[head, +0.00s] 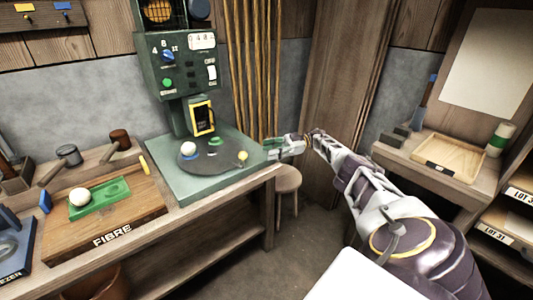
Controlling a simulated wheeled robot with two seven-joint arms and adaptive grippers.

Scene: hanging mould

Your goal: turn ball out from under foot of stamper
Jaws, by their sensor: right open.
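The stamper (175,75) is a green machine on the bench, with a black and yellow framed part (202,117) above a dark round turntable (205,163). A pale ball (188,148) sits at the turntable's left back side, apparently to the left of the framed part. A small green and blue seat (214,142) shows below that part; whether anything lies in it is too small to tell. A yellow knob (242,155) stands at the turntable's right edge. My right gripper (271,149) is open and empty, just right of the knob and apart from it. My left gripper is out of view.
A wooden FIBRE board (140,215) with a green tray (103,204) holding another pale ball (79,197) lies left of the stamper. A stool (288,179) stands beside the bench. A wooden tray (447,157) is on the right counter. Open floor lies between.

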